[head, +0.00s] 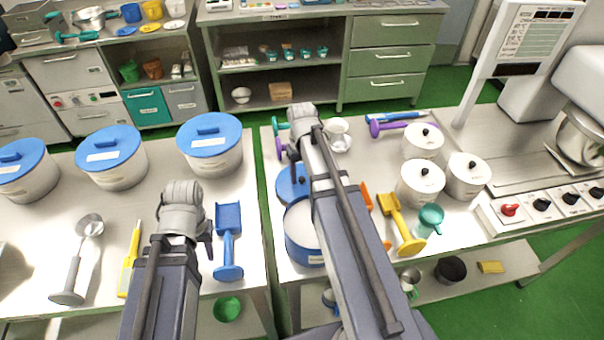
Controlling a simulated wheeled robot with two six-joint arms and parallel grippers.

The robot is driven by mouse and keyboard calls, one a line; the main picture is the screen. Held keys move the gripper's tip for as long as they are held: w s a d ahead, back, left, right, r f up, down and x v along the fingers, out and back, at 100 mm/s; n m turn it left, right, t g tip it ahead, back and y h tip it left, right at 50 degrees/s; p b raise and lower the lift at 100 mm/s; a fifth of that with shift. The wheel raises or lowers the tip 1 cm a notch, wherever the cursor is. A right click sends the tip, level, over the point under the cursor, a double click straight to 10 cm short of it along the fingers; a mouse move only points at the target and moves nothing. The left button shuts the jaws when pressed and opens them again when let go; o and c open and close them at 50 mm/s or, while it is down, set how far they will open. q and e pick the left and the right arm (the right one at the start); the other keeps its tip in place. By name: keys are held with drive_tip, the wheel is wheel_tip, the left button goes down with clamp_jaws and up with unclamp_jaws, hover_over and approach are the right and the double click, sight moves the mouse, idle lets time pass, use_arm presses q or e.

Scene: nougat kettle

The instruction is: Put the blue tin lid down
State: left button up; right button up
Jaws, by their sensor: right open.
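The blue tin lid (286,188) is just behind the open blue tin (298,250), which has pale contents. My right arm covers part of both; whether the lid rests flat on the table or touches the tin cannot be told. My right gripper (293,152) is open just beyond the lid, pointing down; any contact with the lid is hidden. My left gripper (207,236) is over the left table, beside a blue scoop (228,238); its fingers are mostly hidden and their opening is unclear.
Several white tubs with blue lids (110,155) line the left table. A gap separates it from the right table. White lidded pots (421,182), a yellow scoop (402,225) and a teal cup (429,219) stand right of my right arm. A white cup (338,132) is behind.

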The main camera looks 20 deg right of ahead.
sight(302, 178)
wheel_tip(302, 178, up, 12)
drive_tip(key=p, duration=1.1)
drive_tip(key=s+a+n, duration=0.2)
drive_tip(key=s+a, duration=0.4)
drive_tip(key=a, duration=0.4)
drive_tip(key=s+a+n+h, duration=0.1)
drive_tip(key=s+a, duration=0.6)
drive_tip(key=a, duration=0.4)
drive_tip(key=shift+s+a+n, duration=0.25)
drive_tip(key=shift+a+n, duration=0.05)
drive_tip(key=shift+n, duration=0.1)
drive_tip(key=shift+d+f, duration=0.1)
